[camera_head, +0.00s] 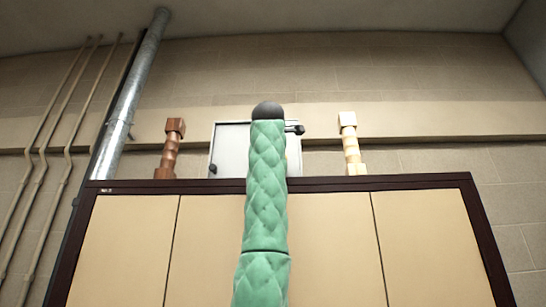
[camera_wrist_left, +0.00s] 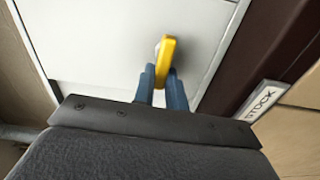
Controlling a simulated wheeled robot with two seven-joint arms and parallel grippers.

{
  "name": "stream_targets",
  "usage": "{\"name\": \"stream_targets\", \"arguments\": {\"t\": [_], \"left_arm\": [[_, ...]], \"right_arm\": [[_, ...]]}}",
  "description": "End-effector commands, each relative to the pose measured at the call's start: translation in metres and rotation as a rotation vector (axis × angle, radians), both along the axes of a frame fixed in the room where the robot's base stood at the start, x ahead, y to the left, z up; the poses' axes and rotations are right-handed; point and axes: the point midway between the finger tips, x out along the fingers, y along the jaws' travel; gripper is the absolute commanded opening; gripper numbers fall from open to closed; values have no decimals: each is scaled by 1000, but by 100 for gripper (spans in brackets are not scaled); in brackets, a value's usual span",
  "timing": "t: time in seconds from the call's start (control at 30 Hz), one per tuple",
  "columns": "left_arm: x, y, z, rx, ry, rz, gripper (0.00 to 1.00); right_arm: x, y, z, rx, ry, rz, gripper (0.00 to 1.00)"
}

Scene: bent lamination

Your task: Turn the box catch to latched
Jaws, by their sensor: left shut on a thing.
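The yellow catch (camera_wrist_left: 167,58) sticks out from the door on a small pale hub. My left gripper (camera_wrist_left: 164,82) is shut on the catch, with one blue finger on each side of its lower end. The catch looks slightly tilted in that view. The fingers are hidden in the head view. My right gripper is in neither view.
The cabinet (camera_head: 325,245) has a dark frame and beige doors. A brown twisted post (camera_head: 170,150) stands left of the box and a cream one (camera_head: 351,146) right of it, with gaps between.

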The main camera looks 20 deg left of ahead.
Motion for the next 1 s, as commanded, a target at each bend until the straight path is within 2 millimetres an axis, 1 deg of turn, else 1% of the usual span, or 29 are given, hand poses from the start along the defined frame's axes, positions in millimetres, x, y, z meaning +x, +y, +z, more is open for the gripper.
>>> {"name": "stream_targets", "arguments": {"t": [0.03, 0.27, 0.67, 0.7, 0.77, 0.8, 1.0], "left_arm": [[0, 0, -3, -15, -1, -1, 0], [1, 0, -4, -60, -13, 0, 0], [1, 0, -5, -67, -13, 0, 0], [1, 0, -5, -66, -13, 0, 14], [1, 0, -6, -66, -13, 0, 26], [1, 0, -5, -66, -13, 0, 34], [1, 0, -4, -65, -16, 0, 35]], "right_arm": [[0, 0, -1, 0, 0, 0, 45], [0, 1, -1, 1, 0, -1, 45], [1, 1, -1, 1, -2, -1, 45], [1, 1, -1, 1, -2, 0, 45], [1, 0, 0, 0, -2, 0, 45], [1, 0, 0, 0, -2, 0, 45], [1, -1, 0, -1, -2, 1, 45]]}}
